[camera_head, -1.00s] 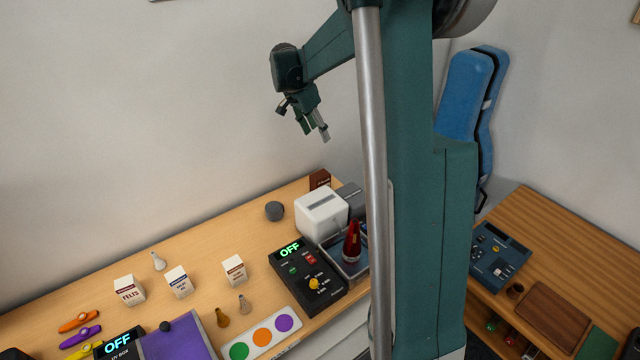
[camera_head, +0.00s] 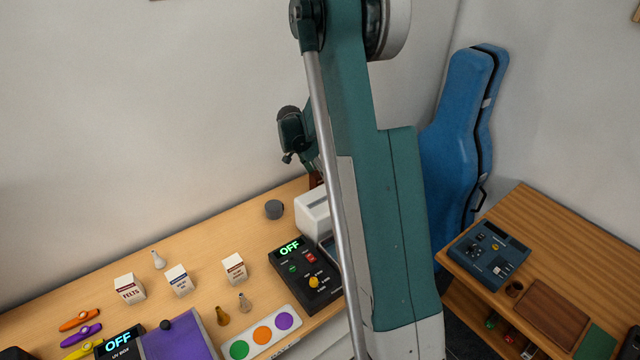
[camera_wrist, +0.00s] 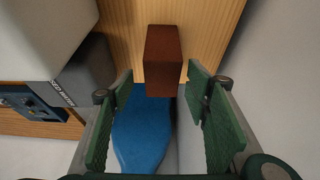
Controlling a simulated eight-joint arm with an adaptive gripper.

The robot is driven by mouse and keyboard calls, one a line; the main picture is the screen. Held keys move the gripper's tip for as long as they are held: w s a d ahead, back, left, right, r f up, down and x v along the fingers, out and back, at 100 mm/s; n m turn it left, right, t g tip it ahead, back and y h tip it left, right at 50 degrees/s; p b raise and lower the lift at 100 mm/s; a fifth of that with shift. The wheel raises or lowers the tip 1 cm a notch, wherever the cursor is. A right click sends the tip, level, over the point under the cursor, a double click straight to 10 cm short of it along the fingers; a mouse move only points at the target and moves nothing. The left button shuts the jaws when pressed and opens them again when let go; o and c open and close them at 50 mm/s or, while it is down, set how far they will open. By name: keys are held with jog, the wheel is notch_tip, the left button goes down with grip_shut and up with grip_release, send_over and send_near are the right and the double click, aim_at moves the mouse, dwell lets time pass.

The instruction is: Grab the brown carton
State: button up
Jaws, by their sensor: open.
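The brown carton (camera_wrist: 163,56) stands on the wooden bench in the wrist view, just ahead of my fingertips and roughly centred between them. In the head view only a sliver of the carton (camera_head: 316,179) shows at the back of the bench, the rest hidden by my arm. My gripper (camera_wrist: 160,84) is open and empty, with a green finger on each side of the carton's line. I cannot tell whether the near end of the carton is between the fingertips. In the head view my fingers are mostly behind my arm.
A white device (camera_head: 311,212) stands close to the carton, with a grey box (camera_wrist: 82,78) beside it in the wrist view. A blue instrument case (camera_head: 455,150) leans at the wall. The wall bounds the bench's back.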

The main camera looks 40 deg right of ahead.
jog(key=shift+f, duration=0.2)
jog(key=shift+x, duration=1.25)
jog(key=shift+d+f, duration=0.15)
jog(key=shift+p+x, duration=0.4)
jog(key=shift+x, duration=2.05)
jog(key=shift+w, duration=0.15)
jog(key=shift+c, duration=0.4)
jog(key=c, duration=0.9)
